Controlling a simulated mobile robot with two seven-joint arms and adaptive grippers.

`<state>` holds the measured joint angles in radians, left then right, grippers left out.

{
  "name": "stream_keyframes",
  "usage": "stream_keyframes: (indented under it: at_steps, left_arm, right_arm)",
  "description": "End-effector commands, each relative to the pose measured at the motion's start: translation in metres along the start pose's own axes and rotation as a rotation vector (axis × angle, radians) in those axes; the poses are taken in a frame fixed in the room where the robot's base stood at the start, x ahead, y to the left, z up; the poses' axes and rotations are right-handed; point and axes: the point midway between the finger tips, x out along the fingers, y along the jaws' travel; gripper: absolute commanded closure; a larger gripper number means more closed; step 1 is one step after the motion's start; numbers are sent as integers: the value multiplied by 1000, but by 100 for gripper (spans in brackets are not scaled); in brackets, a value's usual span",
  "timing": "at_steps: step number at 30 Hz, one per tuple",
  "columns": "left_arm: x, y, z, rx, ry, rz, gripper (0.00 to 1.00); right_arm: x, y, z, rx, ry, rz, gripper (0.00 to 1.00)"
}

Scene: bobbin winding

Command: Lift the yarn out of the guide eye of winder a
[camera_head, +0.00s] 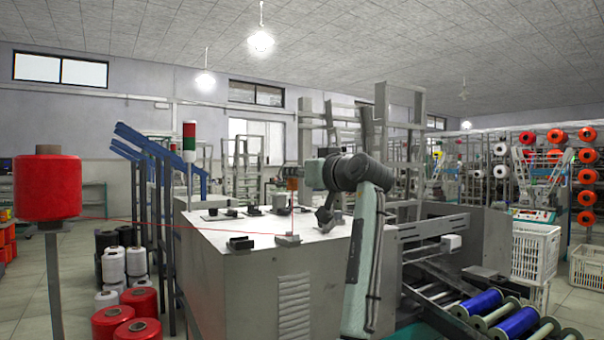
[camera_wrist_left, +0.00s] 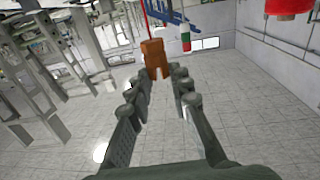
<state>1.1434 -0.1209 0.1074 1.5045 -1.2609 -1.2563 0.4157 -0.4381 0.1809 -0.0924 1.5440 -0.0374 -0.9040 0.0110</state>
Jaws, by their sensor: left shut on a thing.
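My left gripper (camera_head: 300,174) is above the white top of the winder (camera_head: 265,285). It is shut on a small orange-brown piece (camera_head: 292,183), which also shows between the fingertips (camera_wrist_left: 160,74) in the left wrist view as a notched orange-brown block (camera_wrist_left: 154,55). Thin red yarn (camera_head: 165,221) runs from the big red cone (camera_head: 48,188) at the left across to a small grey guide block (camera_head: 288,239) on the winder top. From there it appears to rise to the held piece. Whether the yarn sits inside the eye is too small to tell. My right gripper is not in view.
Small dark fittings (camera_head: 240,243) stand on the winder top near the yarn. A red and green signal lamp (camera_head: 189,140) stands behind. Blue rolls (camera_head: 478,303) lie at the lower right, beside a white crate (camera_head: 535,252).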

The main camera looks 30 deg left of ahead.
Motion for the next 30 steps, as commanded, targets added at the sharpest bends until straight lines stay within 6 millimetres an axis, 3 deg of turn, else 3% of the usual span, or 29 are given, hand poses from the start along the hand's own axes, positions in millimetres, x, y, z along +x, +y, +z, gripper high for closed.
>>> stream_keyframes:
  at_steps: [13,21,30]
  left_arm:
    - [0,1,53,3,-2,1,95]
    - [0,1,70,2,0,0,95]
    - [-1,1,68,1,0,1,95]
  right_arm:
    - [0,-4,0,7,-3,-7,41]
    - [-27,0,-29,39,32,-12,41]
    - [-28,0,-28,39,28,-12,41]
